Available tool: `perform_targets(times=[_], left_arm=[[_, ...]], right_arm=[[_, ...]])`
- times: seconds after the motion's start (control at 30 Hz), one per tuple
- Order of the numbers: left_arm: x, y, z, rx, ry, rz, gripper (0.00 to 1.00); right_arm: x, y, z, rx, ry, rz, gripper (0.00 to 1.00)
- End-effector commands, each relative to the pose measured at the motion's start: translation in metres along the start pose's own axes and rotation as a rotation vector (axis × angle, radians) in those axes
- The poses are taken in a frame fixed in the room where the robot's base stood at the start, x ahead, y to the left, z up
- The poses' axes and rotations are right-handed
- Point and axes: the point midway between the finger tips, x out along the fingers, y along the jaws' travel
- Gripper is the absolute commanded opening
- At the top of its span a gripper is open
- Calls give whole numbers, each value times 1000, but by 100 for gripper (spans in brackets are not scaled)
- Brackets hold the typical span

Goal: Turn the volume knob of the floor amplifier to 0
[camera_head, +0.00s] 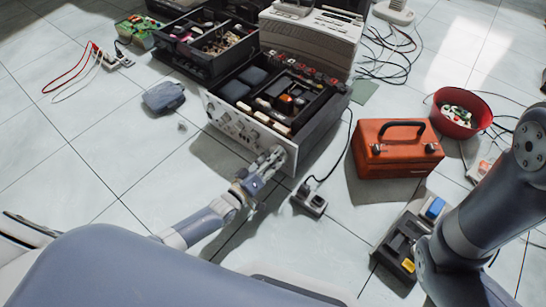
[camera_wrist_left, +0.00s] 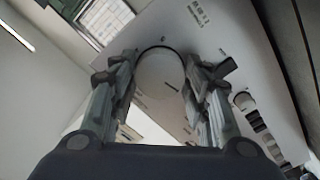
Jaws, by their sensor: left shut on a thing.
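The floor amplifier (camera_head: 232,122) is a box with a silver front panel and an open top, left of centre in the head view. My left gripper (camera_head: 272,158) is at the right end of that panel. In the left wrist view its two fingers stand on either side of the large round pale volume knob (camera_wrist_left: 158,72) and are shut on it. The knob has a short dark mark on its face, and a small mark is printed on the panel (camera_wrist_left: 210,50) just beyond its rim. In the head view the gripper hides the knob.
An orange toolbox (camera_head: 395,160) and a power strip (camera_head: 310,200) with a cable lie right of the amplifier. A red bowl (camera_head: 462,130) stands further right. A black crate (camera_head: 195,60) is behind.

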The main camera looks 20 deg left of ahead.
Motion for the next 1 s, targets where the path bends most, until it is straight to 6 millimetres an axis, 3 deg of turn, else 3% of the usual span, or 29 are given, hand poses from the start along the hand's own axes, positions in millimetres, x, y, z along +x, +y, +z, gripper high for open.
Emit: perform_targets(times=[0.5, 1.0], left_arm=[[0, 0, 0, -430, 0, 0, 20], [0, 0, 0, -590, 0, -2, 20]], right_arm=[[-4, -1, -1, 0, -1, -1, 40], [-6, -2, -2, 0, 2, -1, 40]])
